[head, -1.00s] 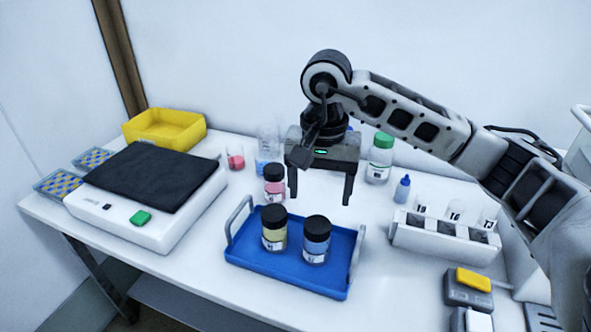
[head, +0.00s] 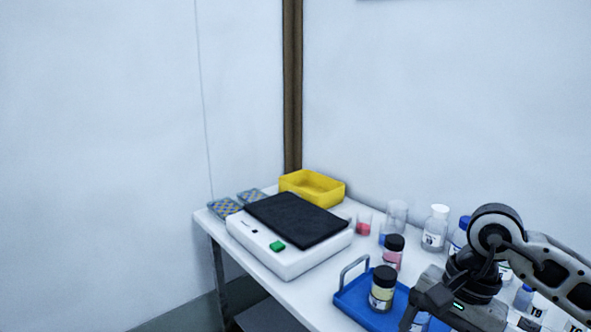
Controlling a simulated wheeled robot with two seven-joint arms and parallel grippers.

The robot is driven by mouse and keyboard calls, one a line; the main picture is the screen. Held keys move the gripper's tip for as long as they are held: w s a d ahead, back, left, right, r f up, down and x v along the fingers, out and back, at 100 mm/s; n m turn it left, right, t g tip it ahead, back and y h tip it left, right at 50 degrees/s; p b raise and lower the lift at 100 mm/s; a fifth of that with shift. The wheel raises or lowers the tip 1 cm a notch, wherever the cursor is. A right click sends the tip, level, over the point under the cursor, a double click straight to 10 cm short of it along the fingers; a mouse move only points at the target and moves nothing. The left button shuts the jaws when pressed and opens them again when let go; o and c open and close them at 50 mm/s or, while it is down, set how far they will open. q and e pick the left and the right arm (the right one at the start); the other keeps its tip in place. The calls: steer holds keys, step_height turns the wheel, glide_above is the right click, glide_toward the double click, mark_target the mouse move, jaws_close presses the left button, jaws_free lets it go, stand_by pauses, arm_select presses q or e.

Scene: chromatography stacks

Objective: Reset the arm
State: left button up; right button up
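My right arm enters from the right in the head view. Its gripper (head: 458,318) hangs over the right part of the blue tray (head: 352,299), at the bottom edge of the picture. Its fingers look spread apart with nothing seen between them, but their tips are cut off. A black-capped jar with yellow content (head: 382,292) stands upright on the tray, left of the gripper. A jar with blue content (head: 418,322) is partly hidden by the gripper and cut off below. My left gripper is not in view.
A black-capped jar with pink content (head: 393,254) stands behind the tray. A white device with a black top (head: 290,262) and a yellow bin (head: 313,188) stand on the left of the table. Bottles and beakers (head: 435,228) stand at the back.

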steer(key=s+a+r+m+y, duration=0.3)
steer(key=a+m+y, duration=0.45)
steer(key=a, duration=0.25)
steer(key=s+a+r+m+y, duration=0.35)
steer(key=a+m+y, duration=0.25)
steer(key=a+y, duration=0.3)
steer(key=w+d+m+t, duration=0.3)
steer(key=w+m+t, duration=0.2)
steer(key=m+t, duration=1.1)
steer(key=w+d+f+m+t+h, duration=0.1)
steer(key=d+f+m+h, duration=0.2)
steer(key=f+m+h, duration=0.5)
steer(key=d+f+m+t+h, duration=0.1)
steer(key=d+f+m+h, duration=0.25)
steer(key=m, duration=0.95)
steer(key=s+d+f+m+g+h, duration=0.2)
steer(key=s+f+m+g, duration=0.1)
steer(key=s+f+m, duration=0.2)
steer(key=s+d+f+m+g+h, duration=0.2)
steer(key=s+f+m, duration=0.3)
steer(key=f, duration=0.4)
steer(key=shift+f+m+g, duration=0.35)
steer(key=shift+f+g, duration=0.05)
steer(key=shift+g, duration=0.4)
